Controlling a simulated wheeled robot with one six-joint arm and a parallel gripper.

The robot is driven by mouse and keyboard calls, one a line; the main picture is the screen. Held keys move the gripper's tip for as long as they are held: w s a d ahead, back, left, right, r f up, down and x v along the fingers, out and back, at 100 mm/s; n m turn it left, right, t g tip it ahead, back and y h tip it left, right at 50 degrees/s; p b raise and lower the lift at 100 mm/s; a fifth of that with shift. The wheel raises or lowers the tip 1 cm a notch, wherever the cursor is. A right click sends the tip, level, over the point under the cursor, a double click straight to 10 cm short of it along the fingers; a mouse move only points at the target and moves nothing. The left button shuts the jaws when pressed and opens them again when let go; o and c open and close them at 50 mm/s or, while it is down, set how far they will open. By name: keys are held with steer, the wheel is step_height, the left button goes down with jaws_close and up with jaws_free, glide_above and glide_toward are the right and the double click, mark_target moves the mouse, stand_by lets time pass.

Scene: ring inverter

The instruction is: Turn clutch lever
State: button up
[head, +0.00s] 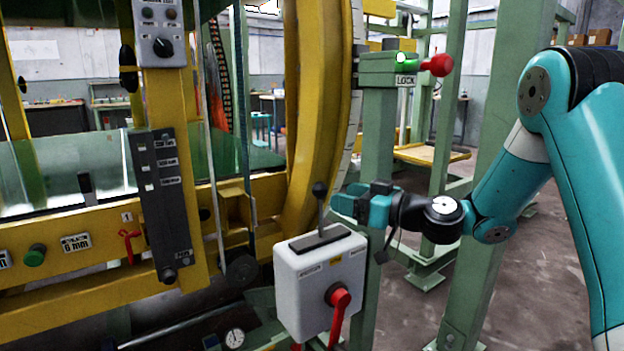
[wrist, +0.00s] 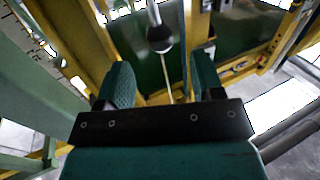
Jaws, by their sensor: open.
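A lever with a black ball knob (head: 319,189) and a thin metal shaft rises from a slot on top of a grey control box (head: 300,275). A red-handled lever (head: 339,300) is on the front of the same box. I cannot read which is labelled clutch. My gripper (head: 348,200) is open and empty, just right of the black knob at about its height. In the wrist view, the knob (wrist: 160,39) lies ahead of the gap between my two teal fingers (wrist: 160,75), apart from them.
A green post with a LOCK box (head: 390,70) and a red knob (head: 437,65) stands behind my gripper. A large yellow ring (head: 310,110) rises behind the control box. A dark button panel (head: 160,200) hangs at left. Open floor (head: 540,260) lies at right.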

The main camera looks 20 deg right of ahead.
mark_target(320, 212)
steer(key=p+x, duration=0.1)
steer(key=x, duration=0.7)
steer(key=shift+w+a, duration=0.3)
